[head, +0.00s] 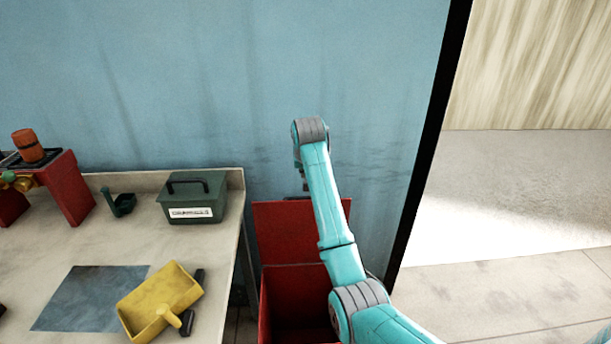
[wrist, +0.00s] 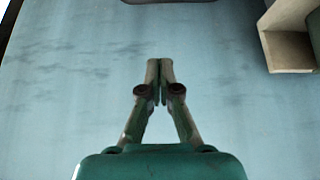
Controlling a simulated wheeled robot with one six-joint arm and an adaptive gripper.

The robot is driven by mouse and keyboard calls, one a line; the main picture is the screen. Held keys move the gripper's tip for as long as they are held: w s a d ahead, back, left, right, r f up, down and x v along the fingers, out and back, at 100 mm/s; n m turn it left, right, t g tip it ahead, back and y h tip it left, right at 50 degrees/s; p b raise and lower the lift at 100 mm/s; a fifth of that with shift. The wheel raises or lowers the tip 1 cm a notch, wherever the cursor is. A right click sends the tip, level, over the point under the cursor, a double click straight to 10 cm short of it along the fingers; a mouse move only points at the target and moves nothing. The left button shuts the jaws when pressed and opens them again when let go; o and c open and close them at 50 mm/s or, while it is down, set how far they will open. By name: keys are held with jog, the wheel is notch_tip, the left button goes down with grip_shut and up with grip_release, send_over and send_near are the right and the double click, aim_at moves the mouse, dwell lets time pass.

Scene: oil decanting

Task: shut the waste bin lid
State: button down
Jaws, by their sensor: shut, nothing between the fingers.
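The red waste bin (head: 265,312) stands on the floor just right of the bench in the head view. Its lid (head: 280,228) is up, standing open at the back against the blue wall, and the dark inside of the bin shows. My arm reaches over the bin and hides part of the lid and the bin's right side. My gripper (head: 305,186) hangs near the top edge of the lid, by the wall; whether it touches the lid I cannot tell. In the wrist view my gripper (wrist: 160,65) has its fingertips together with nothing between them, against the blue wall.
The bench (head: 233,210) on the left bears a green box (head: 192,205), a yellow scoop-like tray (head: 160,300), a dark mat (head: 90,298) and a red stand (head: 68,188). The blue wall (head: 220,80) is close behind the bin. Open floor (head: 510,270) lies to the right.

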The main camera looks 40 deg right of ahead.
notch_tip(320, 180, down, 8)
jog(key=shift+w+r, duration=0.15)
dwell(0.7)
dwell(0.4)
